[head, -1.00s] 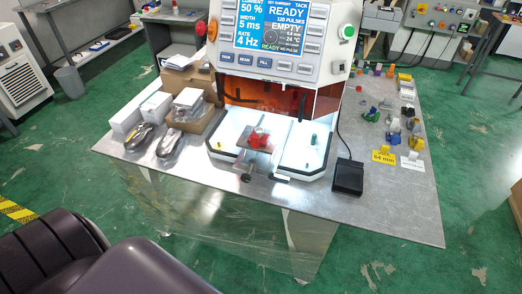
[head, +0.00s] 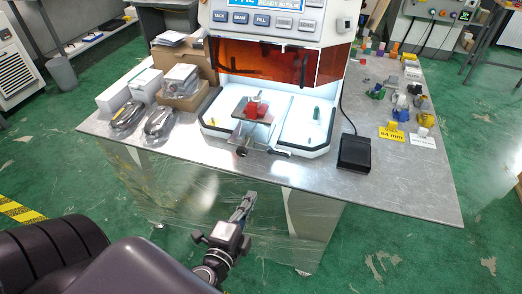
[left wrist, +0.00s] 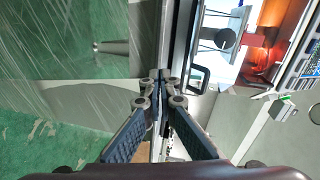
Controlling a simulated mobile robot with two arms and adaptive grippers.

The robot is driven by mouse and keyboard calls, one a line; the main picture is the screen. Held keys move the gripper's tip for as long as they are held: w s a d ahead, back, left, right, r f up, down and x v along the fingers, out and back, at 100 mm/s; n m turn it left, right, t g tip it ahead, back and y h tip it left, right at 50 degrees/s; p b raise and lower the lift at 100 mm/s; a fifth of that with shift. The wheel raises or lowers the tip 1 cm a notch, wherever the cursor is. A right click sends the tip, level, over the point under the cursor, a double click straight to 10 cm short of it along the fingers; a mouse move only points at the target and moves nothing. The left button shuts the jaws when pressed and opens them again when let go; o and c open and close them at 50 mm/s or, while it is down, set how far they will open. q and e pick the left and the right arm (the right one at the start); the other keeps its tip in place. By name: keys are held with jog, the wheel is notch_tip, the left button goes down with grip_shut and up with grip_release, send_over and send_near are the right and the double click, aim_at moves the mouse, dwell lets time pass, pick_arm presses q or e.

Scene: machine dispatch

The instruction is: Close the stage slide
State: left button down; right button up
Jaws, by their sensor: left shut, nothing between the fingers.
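The stage slide (head: 262,120) is a small grey plate on the white base of the machine, out in front of the amber shield. A red part (head: 256,111) sits on it. A dark round knob (head: 241,152) shows at its front, near the base's front edge; a dark knob also shows in the left wrist view (left wrist: 226,38). My left gripper (head: 248,198) is below and in front of the table edge, apart from the slide. Its fingers (left wrist: 162,76) are together and empty in the left wrist view. My right gripper is not seen.
A black foot pedal (head: 355,151) stands right of the machine. Bagged items and boxes (head: 117,97) stand to the left. Small coloured parts and a yellow label (head: 391,134) lie at the right. The table front (head: 180,172) lies just beyond my left gripper.

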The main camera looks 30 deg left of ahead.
pick_arm(q)
notch_tip(320, 180, up, 8)
jog(key=a+m+t, duration=0.1)
jog(key=t, duration=0.1)
jog(key=y+p, duration=0.1)
jog(key=p, duration=0.5)
send_near(264, 136)
jog(key=x, duration=0.5)
jog(key=shift+w+a+r, duration=0.1)
jog(key=shift+w+r, duration=0.1)
jog(key=shift+r, duration=0.1)
jog(key=shift+x, duration=0.8)
jog(key=shift+f, duration=0.2)
jog(key=shift+w, duration=0.1)
jog(key=b+x, duration=0.2)
jog(key=x, duration=1.3)
jog(key=shift+w+f, duration=0.1)
jog(key=shift+w, duration=0.25)
jog(key=shift+a+r, duration=0.1)
jog(key=shift+r, duration=0.2)
jog(key=shift+r, duration=0.1)
